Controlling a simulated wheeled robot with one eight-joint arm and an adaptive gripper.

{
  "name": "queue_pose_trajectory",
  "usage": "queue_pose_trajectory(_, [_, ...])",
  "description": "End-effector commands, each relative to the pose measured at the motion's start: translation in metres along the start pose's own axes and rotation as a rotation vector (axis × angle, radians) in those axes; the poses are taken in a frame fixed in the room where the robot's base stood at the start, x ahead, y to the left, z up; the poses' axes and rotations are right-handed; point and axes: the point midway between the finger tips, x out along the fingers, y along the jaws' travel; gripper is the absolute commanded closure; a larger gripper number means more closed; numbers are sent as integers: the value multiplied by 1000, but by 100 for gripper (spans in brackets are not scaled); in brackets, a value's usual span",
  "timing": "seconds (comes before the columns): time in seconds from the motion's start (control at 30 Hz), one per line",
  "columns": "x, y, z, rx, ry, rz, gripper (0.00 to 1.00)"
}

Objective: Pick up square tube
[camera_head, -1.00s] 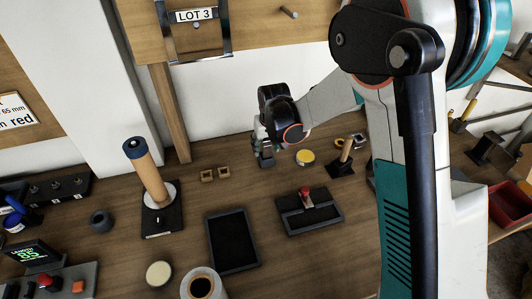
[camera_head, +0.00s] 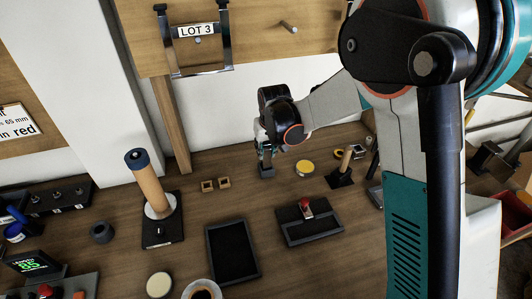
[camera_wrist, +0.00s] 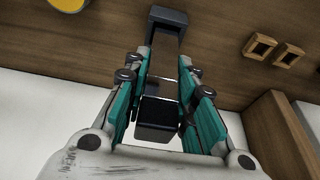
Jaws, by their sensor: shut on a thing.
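A dark grey, square-sided piece, which I take to be the square tube (camera_head: 267,171), shows at the lower end of my gripper (camera_head: 266,160) in the head view. In the wrist view the square tube (camera_wrist: 168,18) shows at the far ends of the teal fingers of my gripper (camera_wrist: 169,68). The fingers are closed in on it. A black block (camera_wrist: 157,113) shows between the fingers nearer the wrist; I cannot tell if it belongs to the tube or my gripper. Whether the tube touches the table is unclear.
Two small brown square rings (camera_head: 216,184) lie left of my gripper on the wooden table (camera_head: 280,268). A yellow disc (camera_head: 305,168) and a dark stand with a wooden peg (camera_head: 341,175) are to the right. A tan cylinder (camera_head: 150,187) stands left. Black trays (camera_head: 233,250) are nearer.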

Motion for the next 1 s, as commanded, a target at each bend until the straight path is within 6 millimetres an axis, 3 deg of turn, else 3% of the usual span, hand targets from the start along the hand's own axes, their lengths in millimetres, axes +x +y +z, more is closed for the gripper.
queue_pose_trajectory(0.5, [-126,0,-39,0,0,0,100])
queue_pose_trajectory(0.7, [-151,0,-47,0,0,0,100])
queue_pose_trajectory(1.0, [-160,0,-50,0,0,0,100])
